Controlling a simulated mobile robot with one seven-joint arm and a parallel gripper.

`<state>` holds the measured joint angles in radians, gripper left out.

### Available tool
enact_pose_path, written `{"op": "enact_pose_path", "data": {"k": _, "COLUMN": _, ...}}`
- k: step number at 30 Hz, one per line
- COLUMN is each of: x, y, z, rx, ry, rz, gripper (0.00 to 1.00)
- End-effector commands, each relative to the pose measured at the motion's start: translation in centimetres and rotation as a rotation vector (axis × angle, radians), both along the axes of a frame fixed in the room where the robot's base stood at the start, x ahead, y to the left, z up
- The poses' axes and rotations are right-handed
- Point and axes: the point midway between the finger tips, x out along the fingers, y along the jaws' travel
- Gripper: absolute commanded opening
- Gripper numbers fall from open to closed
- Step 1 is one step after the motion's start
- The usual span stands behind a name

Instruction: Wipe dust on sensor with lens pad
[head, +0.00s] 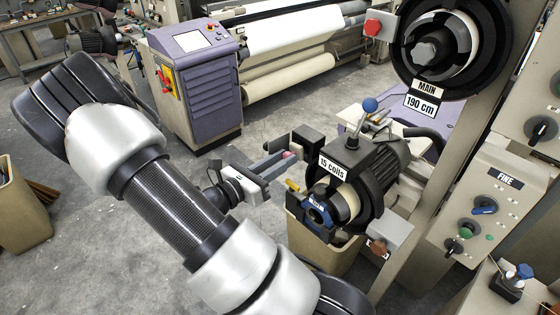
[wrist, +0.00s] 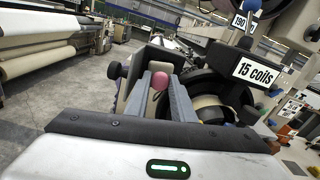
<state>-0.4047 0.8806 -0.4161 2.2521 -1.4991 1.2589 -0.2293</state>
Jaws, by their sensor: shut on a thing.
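My gripper (head: 287,157) is in front of the feeder labelled "15 coils", its two grey fingers pointing at a dark block. It also shows in the wrist view (wrist: 161,84). The fingers are shut on a small pink piece, seemingly the lens pad (wrist: 159,80), at their tips. The dark block, which may be the sensor (head: 307,144), stands just beyond the fingertips; in the wrist view it rises behind the pad (wrist: 158,57). I cannot tell whether pad and block touch. No dust can be made out.
The feeder's black body (head: 376,175) lies right of my fingers, with a blue-knobbed lever (head: 370,105) above. A tan bin (head: 325,252) stands below. A "FINE" control panel (head: 497,205) is at right.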

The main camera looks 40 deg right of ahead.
Motion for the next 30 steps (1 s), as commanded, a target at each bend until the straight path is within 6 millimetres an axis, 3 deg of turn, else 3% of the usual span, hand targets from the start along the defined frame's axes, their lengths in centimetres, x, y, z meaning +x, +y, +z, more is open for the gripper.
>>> {"op": "enact_pose_path", "data": {"k": 17, "x": 0.1, "y": -1.2, "z": 0.0, "rx": -0.001, "ry": -0.001, "rz": -0.001, "gripper": 0.04}}
{"op": "enact_pose_path", "data": {"k": 30, "x": 0.4, "y": -1.0, "z": 0.7, "rx": -0.001, "ry": 0.001, "rz": 0.000, "gripper": 0.04}}
